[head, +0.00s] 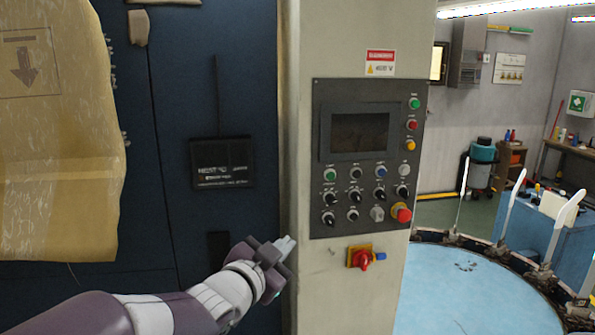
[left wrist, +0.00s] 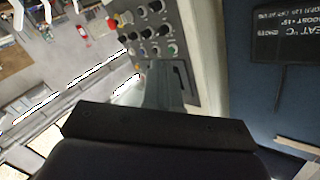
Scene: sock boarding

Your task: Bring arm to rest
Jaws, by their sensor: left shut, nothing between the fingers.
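My left arm comes in from the lower left in the head view. Its gripper (head: 284,246) is shut and empty, in front of the lower part of the machine, left of the control panel (head: 318,215). In the left wrist view the shut fingers (left wrist: 163,88) point up towards the tilted panel with its knobs and buttons. I cannot tell from these views whether the fingertips touch the machine. My right arm and gripper are not in view.
A red rotary switch (head: 362,259) sits below the panel. A dark blue cabinet door (head: 185,90) stands left, with a tan sheet (head: 60,190) at far left. A round light-blue table (head: 455,290) with upright white sock boards (head: 565,212) is at right.

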